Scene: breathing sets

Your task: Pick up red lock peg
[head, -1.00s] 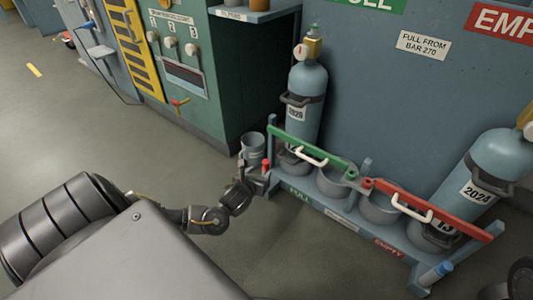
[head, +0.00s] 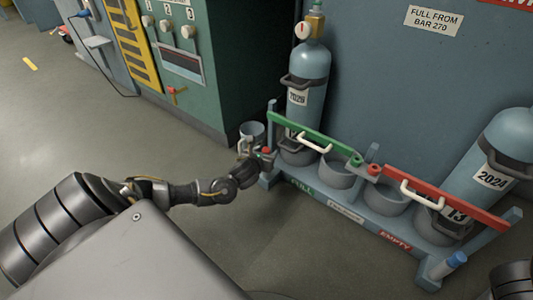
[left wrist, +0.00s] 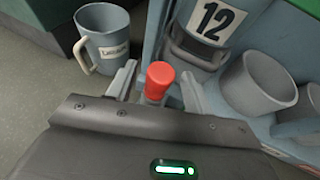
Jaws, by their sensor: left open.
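The red lock peg (head: 266,151) stands at the left end of the cylinder rack, beside the green bar. My left gripper (head: 259,155) is at the peg, and its fingers are partly hard to make out in the head view. In the left wrist view the red peg (left wrist: 159,78) stands upright between the two open fingers (left wrist: 158,86), with a gap on each side. The peg's lower part is hidden behind the gripper body.
A grey labelled mug (left wrist: 102,38) is close to the left finger. The rack (head: 345,213) carries a green bar (head: 310,133), a red bar (head: 445,198) and cylinders. A blue-capped peg (head: 455,261) is at its right end. The floor to the left is open.

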